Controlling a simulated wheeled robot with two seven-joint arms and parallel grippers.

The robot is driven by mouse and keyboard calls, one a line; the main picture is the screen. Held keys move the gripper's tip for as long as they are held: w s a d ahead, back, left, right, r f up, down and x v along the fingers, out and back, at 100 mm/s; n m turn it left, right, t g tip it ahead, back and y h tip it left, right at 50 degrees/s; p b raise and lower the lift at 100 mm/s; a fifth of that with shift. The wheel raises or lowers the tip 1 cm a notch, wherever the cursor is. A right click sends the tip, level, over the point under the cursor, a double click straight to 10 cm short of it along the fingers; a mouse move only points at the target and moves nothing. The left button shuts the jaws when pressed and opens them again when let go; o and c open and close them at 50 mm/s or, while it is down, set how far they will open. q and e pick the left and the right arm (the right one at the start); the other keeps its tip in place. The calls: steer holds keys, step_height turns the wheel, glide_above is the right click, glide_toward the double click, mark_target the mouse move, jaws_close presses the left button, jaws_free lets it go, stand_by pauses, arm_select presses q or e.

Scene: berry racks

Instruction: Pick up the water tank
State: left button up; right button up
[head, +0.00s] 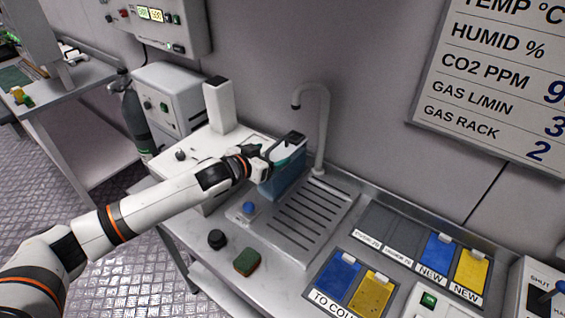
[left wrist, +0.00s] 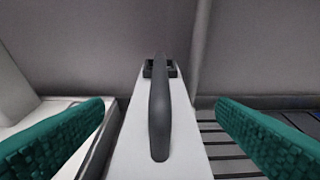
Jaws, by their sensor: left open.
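The water tank (head: 284,183) is a blue see-through box with a pale top and a dark handle. It stands at the left end of the drain tray by the tap. In the left wrist view its dark handle (left wrist: 160,112) runs lengthwise over the white top. My left gripper (head: 279,161) is at the tank's top. Its green ridged fingers are open, one on each side of the handle, with a gap on both sides. The left arm hides part of the tank's left side. My right gripper is not in view.
A tap (head: 322,125) rises just right of the tank, behind the slotted drain tray (head: 333,207). A white machine (head: 217,155) stands close on the left. A black knob (head: 217,239) and a green-brown sponge (head: 247,262) are in front. Blue and yellow cards lie to the right.

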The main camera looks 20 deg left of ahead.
mark_target(284, 148)
arm_select(q)
steer(key=x, duration=0.4)
steer(key=shift+w+p, duration=0.15)
steer(key=shift+p, duration=0.15)
jaws_close()
steer(key=shift+r, duration=0.15)
